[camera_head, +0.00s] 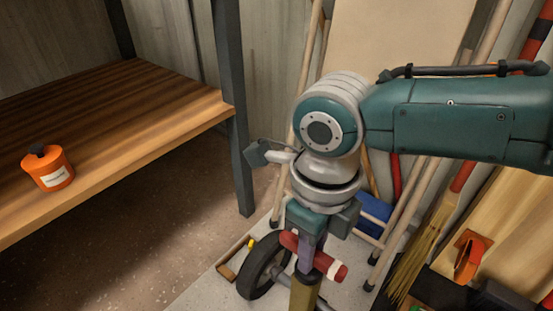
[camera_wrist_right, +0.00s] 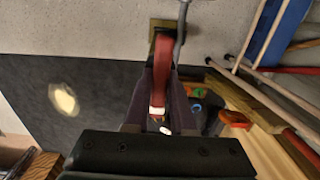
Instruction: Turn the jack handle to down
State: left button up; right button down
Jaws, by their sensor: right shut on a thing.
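The jack handle is a red bar with a white band (camera_head: 328,262) near the lower middle of the head view. It lies tilted down to the right, across the top of an olive-yellow jack post (camera_head: 303,294). My right gripper (camera_head: 312,258) points down from above and is shut on the handle, hiding its middle. In the right wrist view the red handle (camera_wrist_right: 163,62) runs between the two purple fingers of this gripper (camera_wrist_right: 162,85). An olive plate (camera_wrist_right: 160,24) shows at its far end. My left gripper is in neither view.
A black wheel (camera_head: 262,272) stands just left of the post. A wooden workbench (camera_head: 120,95) with an orange canister (camera_head: 48,170) is at the left. Poles, a broom (camera_head: 425,250) and a blue box (camera_head: 374,214) crowd the right.

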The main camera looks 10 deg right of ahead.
jog(key=c, duration=0.8)
grip_release()
jog(key=shift+o, duration=0.2)
notch_tip(320, 180, up, 10)
jog(key=p, duration=0.6)
jog(key=shift+p, duration=0.3)
jog(key=s+a+r+m+t+y+p, duration=0.1)
jog(key=s+a+r+m+p, duration=0.2)
jog(key=r+m+p, duration=0.55)
jog(key=s+a+r+m+y+p, duration=0.25)
jog(key=r+m+p, duration=0.25)
jog(key=r+p, duration=0.65)
jog(key=s+a+r+m+t+y+p, duration=0.1)
jog(key=s+a+r+m+p, duration=0.4)
jog(key=r+p, duration=0.55)
jog(key=s+d+r+m+t+h+p, duration=0.1)
jog(key=s+d+r+m+h+p, duration=0.15)
jog(key=d+r+m+p, duration=0.85)
jog(key=s+d+r+m+t+h+p, duration=0.15)
jog(key=s+d+r+m+p, duration=0.25)
jog(key=d+r+m+p, duration=0.75)
jog(key=a+r+p, duration=0.2)
jog(key=r+p, duration=1.5)
jog(key=r, duration=0.3)
jog(key=a+r+p, duration=0.2)
jog(key=r+p, duration=1.6)
jog(key=r, duration=0.2)
jog(key=shift+w+a+m+g+p, duration=0.2)
jog(key=shift+w+m+g+p, duration=0.15)
jog(key=shift+m+g, duration=0.1)
